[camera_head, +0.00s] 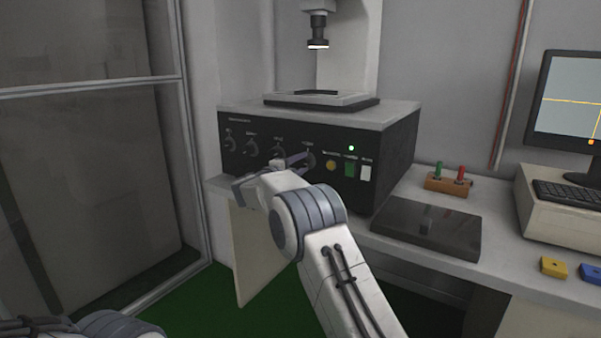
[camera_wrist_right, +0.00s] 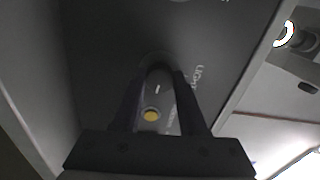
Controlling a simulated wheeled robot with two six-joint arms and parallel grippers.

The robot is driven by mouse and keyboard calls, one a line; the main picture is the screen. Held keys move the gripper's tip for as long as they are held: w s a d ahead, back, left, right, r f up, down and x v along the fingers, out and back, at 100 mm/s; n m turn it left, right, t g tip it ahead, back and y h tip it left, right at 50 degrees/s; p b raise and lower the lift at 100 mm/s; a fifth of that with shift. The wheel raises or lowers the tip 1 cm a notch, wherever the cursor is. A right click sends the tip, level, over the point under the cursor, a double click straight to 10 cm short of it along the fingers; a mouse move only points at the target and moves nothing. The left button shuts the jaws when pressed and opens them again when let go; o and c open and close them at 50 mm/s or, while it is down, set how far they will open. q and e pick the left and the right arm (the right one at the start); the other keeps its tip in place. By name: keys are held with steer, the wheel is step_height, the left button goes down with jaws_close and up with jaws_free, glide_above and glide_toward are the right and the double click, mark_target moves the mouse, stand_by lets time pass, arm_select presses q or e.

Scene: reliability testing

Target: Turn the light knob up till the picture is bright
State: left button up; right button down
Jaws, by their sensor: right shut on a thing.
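The light knob (camera_wrist_right: 157,88) shows in the wrist view with a pale mark on its face and the word LIGHT beside it. My right gripper (camera_wrist_right: 156,98) is shut on it, one finger on each side. In the head view the right gripper (camera_head: 298,161) reaches the rightmost knob of the black front panel (camera_head: 268,172). The monitor (camera_head: 570,95) at the right shows a plain grey-blue picture with yellow cross lines and a small orange mark. A lamp (camera_head: 317,44) glows above the instrument's stage. My left gripper is out of view.
A yellow button (camera_head: 331,165), a green switch (camera_head: 350,168) and a white switch (camera_head: 365,173) sit right of the knob. A wooden block with green and red pegs (camera_head: 447,186), a dark flat plate (camera_head: 428,227) and a keyboard (camera_head: 568,193) lie farther right.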

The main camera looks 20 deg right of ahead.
steer(key=m+b, duration=0.1)
steer(key=m, duration=0.1)
steer(key=m+b, duration=0.3)
steer(key=shift+f+m, duration=0.3)
steer(key=shift+f, duration=0.05)
steer(key=shift+r+m+b, duration=0.15)
steer(key=shift+m+b, duration=1.4)
steer(key=shift+m, duration=0.55)
steer(key=shift+c, duration=2.2)
jaws_free()
steer(key=shift+r, duration=0.15)
steer(key=v, duration=1)
steer(key=shift+s+a, duration=0.25)
